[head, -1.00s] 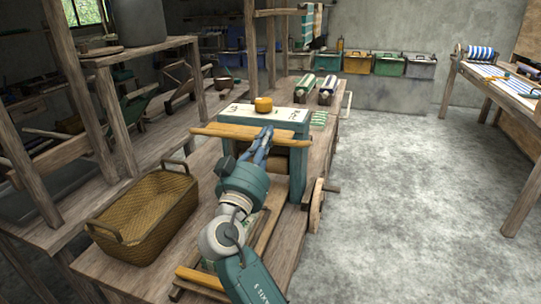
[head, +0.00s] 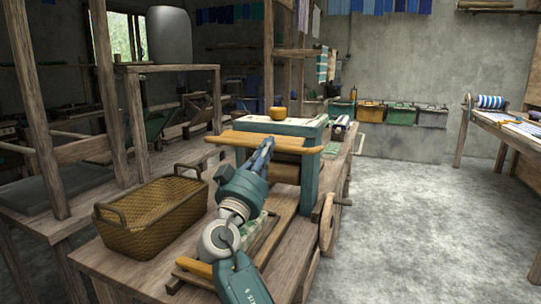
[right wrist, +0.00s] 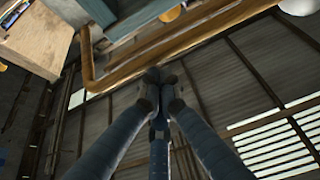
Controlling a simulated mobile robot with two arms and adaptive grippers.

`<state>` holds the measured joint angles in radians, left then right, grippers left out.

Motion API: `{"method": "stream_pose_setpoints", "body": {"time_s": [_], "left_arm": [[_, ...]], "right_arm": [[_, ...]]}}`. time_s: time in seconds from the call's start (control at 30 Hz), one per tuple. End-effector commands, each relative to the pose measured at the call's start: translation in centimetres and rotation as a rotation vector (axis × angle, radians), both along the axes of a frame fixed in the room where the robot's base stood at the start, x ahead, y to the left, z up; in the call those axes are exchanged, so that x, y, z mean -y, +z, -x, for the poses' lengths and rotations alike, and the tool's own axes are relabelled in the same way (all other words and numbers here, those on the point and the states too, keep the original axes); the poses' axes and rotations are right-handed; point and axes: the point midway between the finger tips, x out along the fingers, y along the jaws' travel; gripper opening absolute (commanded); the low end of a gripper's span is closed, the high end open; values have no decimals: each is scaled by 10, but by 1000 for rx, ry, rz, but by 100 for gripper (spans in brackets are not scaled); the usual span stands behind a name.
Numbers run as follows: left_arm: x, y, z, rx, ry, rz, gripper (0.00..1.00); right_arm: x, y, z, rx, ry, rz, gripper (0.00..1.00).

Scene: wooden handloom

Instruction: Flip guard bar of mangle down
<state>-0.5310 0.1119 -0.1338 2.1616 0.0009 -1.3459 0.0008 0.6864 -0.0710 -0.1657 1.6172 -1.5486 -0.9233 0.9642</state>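The mangle has a teal frame (head: 308,178) and stands on a wooden bench. Its wooden guard bar (head: 236,138) is raised, running across the front at the top of the frame. My right gripper (head: 267,145) is at the front of the mangle, pointing up at the bar. In the right wrist view the bar (right wrist: 215,42) passes just beyond the fingertips (right wrist: 159,76), which are together with nothing seen between them. I cannot tell whether they touch the bar. The roller (head: 285,172) is partly hidden behind the gripper. My left gripper is not in view.
A woven basket (head: 152,215) stands on the bench left of my right arm. A wooden wheel (head: 327,222) is at the bench's right side. The floor to the right (head: 430,220) is clear.

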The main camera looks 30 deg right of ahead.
Motion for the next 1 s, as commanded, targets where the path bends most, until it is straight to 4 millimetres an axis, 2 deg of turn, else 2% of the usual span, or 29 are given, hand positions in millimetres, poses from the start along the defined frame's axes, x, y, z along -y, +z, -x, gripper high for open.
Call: {"method": "stream_pose_setpoints", "body": {"time_s": [0.13,0.3,0.77,1.0], "left_arm": [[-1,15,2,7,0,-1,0],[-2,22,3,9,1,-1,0],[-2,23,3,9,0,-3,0],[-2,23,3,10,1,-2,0]], "right_arm": [[0,-2,-4,-1,-1,-2,0],[0,-1,-5,-1,-1,-2,0],[-2,-2,-4,-1,0,-1,0],[-24,-16,14,-2,3,-2,0]]}}
